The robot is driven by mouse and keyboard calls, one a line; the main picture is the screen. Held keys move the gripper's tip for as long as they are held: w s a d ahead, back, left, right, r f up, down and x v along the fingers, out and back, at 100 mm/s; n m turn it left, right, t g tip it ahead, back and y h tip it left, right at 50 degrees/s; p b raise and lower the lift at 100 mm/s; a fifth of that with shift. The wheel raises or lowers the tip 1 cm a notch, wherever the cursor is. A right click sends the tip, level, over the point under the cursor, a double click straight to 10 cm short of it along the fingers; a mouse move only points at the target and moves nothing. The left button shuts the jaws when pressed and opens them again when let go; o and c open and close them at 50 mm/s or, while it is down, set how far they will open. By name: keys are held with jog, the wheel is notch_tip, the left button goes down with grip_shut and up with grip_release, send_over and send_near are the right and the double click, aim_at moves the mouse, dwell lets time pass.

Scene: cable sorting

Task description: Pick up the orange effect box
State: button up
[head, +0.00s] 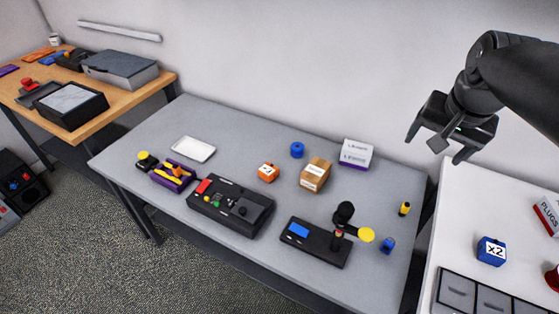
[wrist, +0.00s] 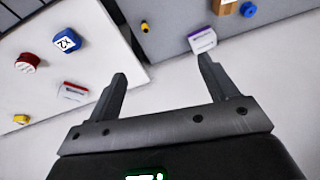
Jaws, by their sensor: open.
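The orange effect box (head: 268,172) is a small orange block with a white label. It sits on the grey table (head: 130,147) in the head view, left of a cardboard box and below a blue round item. I cannot make it out in the wrist view. My gripper (head: 436,148) is open and empty. It is held in the air at the upper right, above the gap between the grey table and the white surface, well to the right of the orange box. Its two spread fingers also show in the wrist view (wrist: 163,82).
A cardboard box (head: 315,174), a blue round item (head: 297,150) and a white-and-purple box (head: 356,154) stand near the orange box. A black console (head: 230,207) and a joystick unit (head: 315,243) lie in front. The white surface (head: 455,190) holds a blue x2 box (head: 491,251).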

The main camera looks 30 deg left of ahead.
jog(key=w+a+f+g, duration=0.1)
jog(key=w+a+f, duration=0.2)
jog(key=w+a, duration=0.7)
jog(key=m+g+h, duration=0.1)
jog(key=m+g, duration=0.1)
jog(key=g, duration=0.1)
send_over(268, 169)
jog(key=w, duration=0.1)
notch_tip(268, 169, down, 26)
jog(key=f, duration=0.6)
jog(key=s+f, duration=0.1)
jog(key=f, duration=0.2)
jog(key=shift+f, duration=0.95)
jog(key=shift+c, duration=0.5)
jog(key=c, duration=1)
